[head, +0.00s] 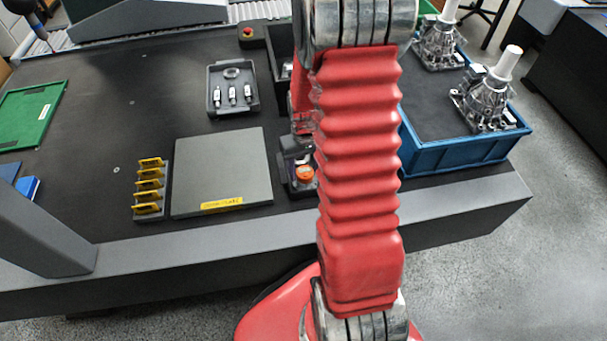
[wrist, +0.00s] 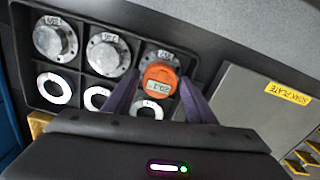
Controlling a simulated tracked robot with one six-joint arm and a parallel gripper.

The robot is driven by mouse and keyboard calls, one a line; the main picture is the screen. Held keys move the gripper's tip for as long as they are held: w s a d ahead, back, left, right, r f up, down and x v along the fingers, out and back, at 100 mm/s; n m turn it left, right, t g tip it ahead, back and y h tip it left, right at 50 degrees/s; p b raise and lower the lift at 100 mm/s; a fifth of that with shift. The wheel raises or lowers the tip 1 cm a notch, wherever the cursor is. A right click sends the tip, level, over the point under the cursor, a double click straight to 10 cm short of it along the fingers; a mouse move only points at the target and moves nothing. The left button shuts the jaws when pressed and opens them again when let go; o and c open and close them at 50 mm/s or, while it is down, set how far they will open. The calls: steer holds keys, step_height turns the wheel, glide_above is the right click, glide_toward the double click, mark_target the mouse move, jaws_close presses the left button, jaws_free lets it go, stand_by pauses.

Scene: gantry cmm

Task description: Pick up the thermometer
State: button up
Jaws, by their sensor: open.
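The thermometer (wrist: 157,87) is an orange round-headed device with a small grey digital display. In the wrist view it is at the upper middle, over the end compartment of a black tray (wrist: 85,13), in front of a silver disc. My gripper (wrist: 159,79) is open, with its two purple fingers on either side of the thermometer's head. I cannot tell whether the fingers touch it. In the head view an orange spot (head: 305,173), which looks like the thermometer, shows left of my red arm. The arm hides most of the tray there.
The tray also holds silver discs (wrist: 55,38) and white rings (wrist: 53,89). A grey soak plate (head: 222,168) lies beside it, with a yellow-slotted rack (head: 149,190) further left. A blue crate (head: 462,153) with metal parts stands right. A small grey tray (head: 232,110) lies behind the plate.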

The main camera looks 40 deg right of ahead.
mark_target(305, 172)
steer(key=c, duration=0.9)
steer(key=shift+c, duration=0.2)
step_height(305, 172, up, 10)
stand_by(0.4)
stand_by(0.4)
